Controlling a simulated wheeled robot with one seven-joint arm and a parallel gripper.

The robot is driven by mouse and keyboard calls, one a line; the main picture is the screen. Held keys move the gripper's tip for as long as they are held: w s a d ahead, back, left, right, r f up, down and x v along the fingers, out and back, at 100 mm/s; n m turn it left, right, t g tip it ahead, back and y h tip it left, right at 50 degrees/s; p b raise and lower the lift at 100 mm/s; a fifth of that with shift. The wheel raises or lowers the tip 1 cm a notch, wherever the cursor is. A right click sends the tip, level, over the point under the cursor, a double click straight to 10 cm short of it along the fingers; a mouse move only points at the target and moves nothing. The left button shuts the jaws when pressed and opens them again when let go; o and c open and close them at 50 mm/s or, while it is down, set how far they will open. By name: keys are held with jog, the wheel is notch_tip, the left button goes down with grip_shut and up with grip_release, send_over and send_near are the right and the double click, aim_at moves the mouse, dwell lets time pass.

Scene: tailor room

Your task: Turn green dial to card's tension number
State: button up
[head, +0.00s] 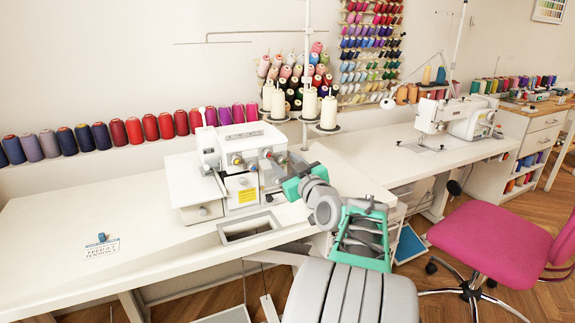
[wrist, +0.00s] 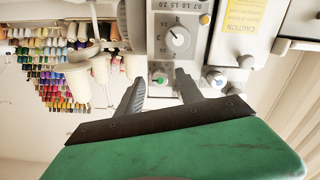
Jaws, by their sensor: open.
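The white overlock machine (head: 240,170) stands on the long white table, left of my gripper. In the wrist view the small white dial with a green centre (wrist: 160,79) is on the machine's face, between my two open fingers (wrist: 159,74). No contact with it shows. In the head view my gripper (head: 279,163) is at the machine's right side; I cannot make out the green dial there. The white card (head: 101,250) with a blue clip lies on the table at front left; its dark print is too small to read surely.
A blue-centred dial (wrist: 215,79), a yellow knob (wrist: 205,20) and a large grey scale dial (wrist: 178,39) sit close to the green one. Thread cones (head: 328,113) stand behind the machine. The table's left part is mostly clear. A pink chair (head: 490,240) is at right.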

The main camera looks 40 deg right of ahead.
grip_shut()
dwell(0.4)
jog(key=shift+s, duration=0.1)
